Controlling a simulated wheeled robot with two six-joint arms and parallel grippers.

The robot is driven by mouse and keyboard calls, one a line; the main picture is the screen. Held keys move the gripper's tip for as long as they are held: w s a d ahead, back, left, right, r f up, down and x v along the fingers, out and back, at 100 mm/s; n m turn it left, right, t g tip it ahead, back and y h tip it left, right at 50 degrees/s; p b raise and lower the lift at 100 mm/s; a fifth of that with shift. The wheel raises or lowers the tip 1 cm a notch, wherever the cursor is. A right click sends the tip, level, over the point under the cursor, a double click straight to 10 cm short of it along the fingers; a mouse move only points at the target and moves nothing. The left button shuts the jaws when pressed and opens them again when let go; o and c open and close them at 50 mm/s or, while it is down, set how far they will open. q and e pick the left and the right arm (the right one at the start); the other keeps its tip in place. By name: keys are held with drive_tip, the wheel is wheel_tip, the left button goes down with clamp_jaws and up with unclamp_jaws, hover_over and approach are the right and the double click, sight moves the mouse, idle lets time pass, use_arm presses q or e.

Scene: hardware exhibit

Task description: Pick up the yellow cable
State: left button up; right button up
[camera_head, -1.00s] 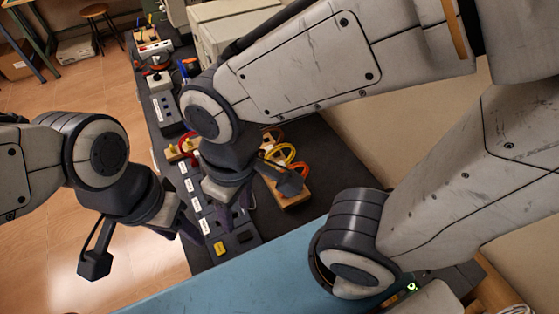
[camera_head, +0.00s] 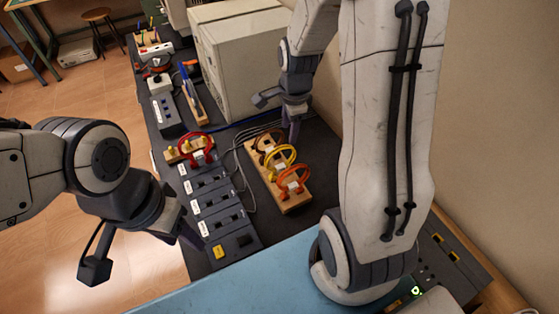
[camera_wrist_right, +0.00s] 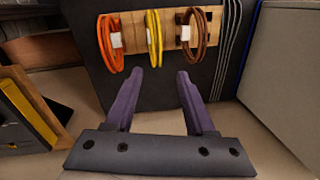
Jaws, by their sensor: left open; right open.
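The yellow cable (camera_head: 283,148) is a coil on a wooden rack (camera_head: 296,204), between a brown cable (camera_head: 268,136) and an orange cable (camera_head: 299,172). In the right wrist view the yellow cable (camera_wrist_right: 150,40) hangs in the middle with a white tag. My right gripper (camera_head: 294,128) is at the rack's far end, near the brown cable. Its purple fingers (camera_wrist_right: 161,76) are open and empty, with the yellow cable beyond the fingertips, apart from them. My left gripper (camera_head: 188,228) is open at the table's left edge, away from the rack; its fingertips are partly hidden.
A red cable (camera_head: 183,139) on a small wooden block and dark socket modules (camera_head: 215,207) stand left of the rack. A large beige case (camera_head: 235,70) stands behind. Grey wires run between the modules and the rack. A blue surface (camera_head: 240,285) is in front.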

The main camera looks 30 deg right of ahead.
sight(289, 146)
drive_tip(key=f, duration=0.3)
drive_tip(key=f+p, duration=0.1)
drive_tip(key=f, duration=0.5)
drive_tip(key=shift+w+d, duration=0.2)
drive_tip(key=shift+w, duration=0.15)
clamp_jaws()
drive_tip(key=shift+r, duration=0.1)
idle(0.9)
